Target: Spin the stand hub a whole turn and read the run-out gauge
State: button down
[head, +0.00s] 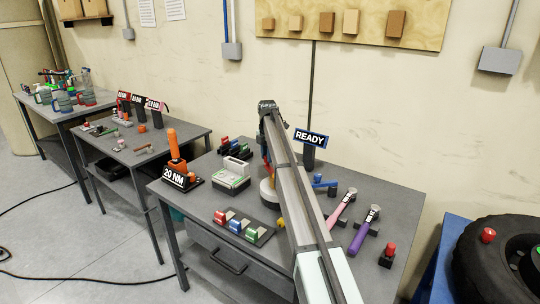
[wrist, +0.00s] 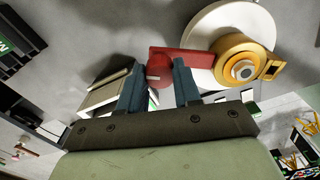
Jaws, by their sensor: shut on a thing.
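In the wrist view a gold hub (wrist: 243,68) with a pale centre sits on a white round disc (wrist: 205,28). In the head view the white disc (head: 268,194) shows partly behind my arm, which hides most of the hub and gripper. A sign reading READY (head: 310,137) stands behind on the bench; I cannot make out a gauge dial.
The bench (head: 200,196) also holds a 20 NM sign (head: 174,177) with an orange tool, a pale box (head: 232,178) and a tray of coloured pieces (head: 243,228). Pink (head: 342,206) and purple (head: 364,230) handled tools lie right. A tyre (head: 490,262) is farther right.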

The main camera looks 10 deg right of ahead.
jog(key=shift+a, duration=0.1)
dwell(0.3)
jog(key=c, duration=0.8)
grip_release()
notch_tip(320, 180, up, 14)
jog(key=shift+f, duration=0.1)
